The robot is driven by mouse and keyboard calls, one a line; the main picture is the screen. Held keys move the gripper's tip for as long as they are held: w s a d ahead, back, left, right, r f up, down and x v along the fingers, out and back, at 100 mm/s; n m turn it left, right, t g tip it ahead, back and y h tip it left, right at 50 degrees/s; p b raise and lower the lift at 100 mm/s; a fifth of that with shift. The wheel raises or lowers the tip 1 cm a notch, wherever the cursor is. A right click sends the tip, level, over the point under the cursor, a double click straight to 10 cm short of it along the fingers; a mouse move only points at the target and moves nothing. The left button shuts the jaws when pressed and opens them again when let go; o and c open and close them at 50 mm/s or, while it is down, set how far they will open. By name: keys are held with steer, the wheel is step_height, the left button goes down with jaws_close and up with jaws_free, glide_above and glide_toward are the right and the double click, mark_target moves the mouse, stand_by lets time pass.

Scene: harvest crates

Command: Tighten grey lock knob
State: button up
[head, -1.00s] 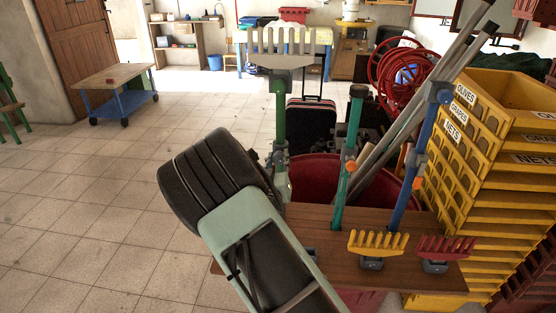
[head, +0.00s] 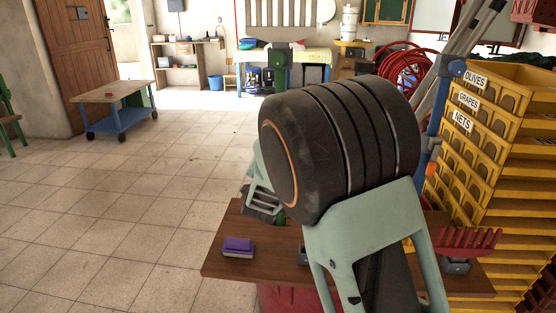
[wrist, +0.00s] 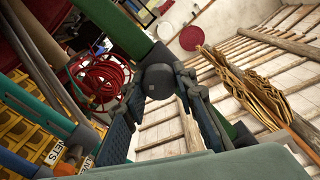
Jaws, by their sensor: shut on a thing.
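The grey lock knob (wrist: 158,82) shows in the wrist view as a dark, round piece against a green bar (wrist: 138,32). My gripper (wrist: 160,94) has one finger on each side of it and is shut on it. In the head view my gripper (head: 263,203) is mostly hidden behind my own wrist, above the wooden board, and the knob cannot be seen there. The green pole (head: 282,78) carries a grey collar and a pale, toothed rake head (head: 290,12), cut off by the top edge.
The wooden board (head: 222,268) bears a purple block (head: 238,246) and a red rake head (head: 470,240). A blue pole (head: 436,120) and stacked yellow crates (head: 470,125) stand at right. A red hose reel (head: 402,72) is behind.

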steer(key=m+b, duration=0.2)
steer(key=b, duration=0.1)
steer(key=m+b, duration=0.2)
steer(key=b, duration=0.1)
steer(key=m+b, duration=0.2)
steer(key=b, duration=0.1)
steer(key=shift+d+f, duration=0.1)
steer(key=shift+f, duration=0.25)
steer(key=m+b, duration=0.3)
steer(key=shift+r+m, duration=0.25)
steer(key=shift+m, duration=0.05)
steer(key=o, duration=1.2)
steer(key=shift+s, duration=0.15)
steer(key=s, duration=1.1)
steer(key=shift+s+a, duration=0.25)
steer(key=shift+s, duration=0.15)
